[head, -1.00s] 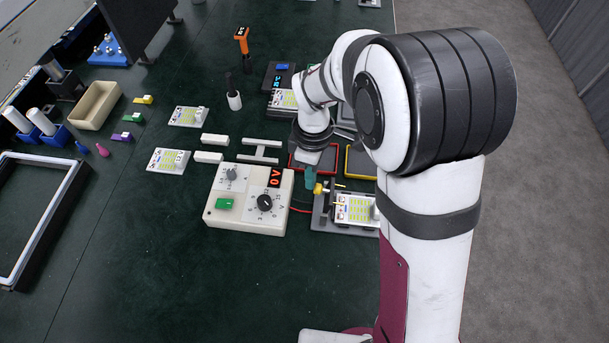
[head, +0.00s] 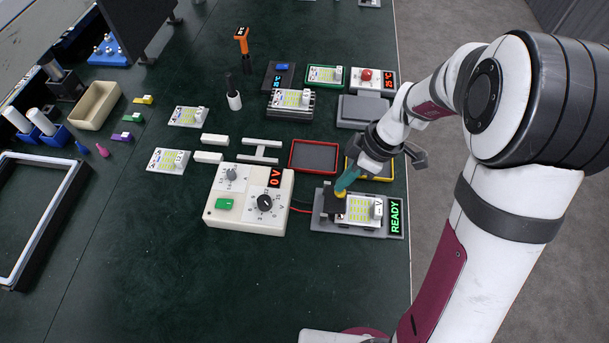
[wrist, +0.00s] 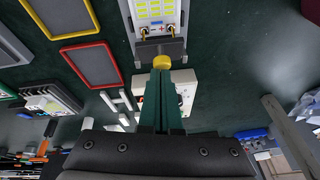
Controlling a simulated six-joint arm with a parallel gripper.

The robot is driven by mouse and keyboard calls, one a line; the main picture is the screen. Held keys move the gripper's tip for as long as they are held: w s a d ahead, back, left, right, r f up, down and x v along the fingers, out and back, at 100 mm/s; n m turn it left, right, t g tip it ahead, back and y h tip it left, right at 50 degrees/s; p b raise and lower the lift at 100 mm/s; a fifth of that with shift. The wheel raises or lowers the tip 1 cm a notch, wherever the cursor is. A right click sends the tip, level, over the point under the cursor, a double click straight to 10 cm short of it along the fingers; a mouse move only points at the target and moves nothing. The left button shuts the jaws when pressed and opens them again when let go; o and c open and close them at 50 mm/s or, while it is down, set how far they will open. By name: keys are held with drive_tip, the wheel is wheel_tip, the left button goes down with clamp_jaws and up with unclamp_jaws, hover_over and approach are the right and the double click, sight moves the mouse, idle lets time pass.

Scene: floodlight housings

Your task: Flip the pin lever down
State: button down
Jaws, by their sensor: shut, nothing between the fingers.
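The pin lever is a dark bar (wrist: 160,50) with a yellow knob (wrist: 162,62), at the left end of the test fixture (head: 319,224). In the wrist view the bar lies flat across the end of the board (wrist: 157,10), and its two gold pins reach the pads there. My gripper (wrist: 162,72) has teal fingers shut together, empty, with the tips right at the knob. Whether they touch it I cannot tell. The fixture's display (head: 395,216) reads READY in green.
A cream power supply (head: 221,206) showing 0 V stands left of the fixture, with a red wire between them. A red-rimmed tray (head: 314,157) and a yellow-rimmed tray (head: 385,178) lie behind. The table in front is clear.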

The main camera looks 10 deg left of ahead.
drive_tip(key=shift+d+f, duration=0.15)
drive_tip(key=shift+d, duration=0.25)
drive_tip(key=shift+a, duration=0.1)
drive_tip(key=shift+r, duration=0.85)
drive_tip(key=shift+w+r, duration=0.1)
drive_tip(key=shift+r, duration=0.2)
drive_tip(key=w+d+r, duration=0.1)
drive_tip(key=d+r, duration=0.5)
drive_tip(key=d, duration=0.3)
drive_tip(key=shift+r, duration=0.35)
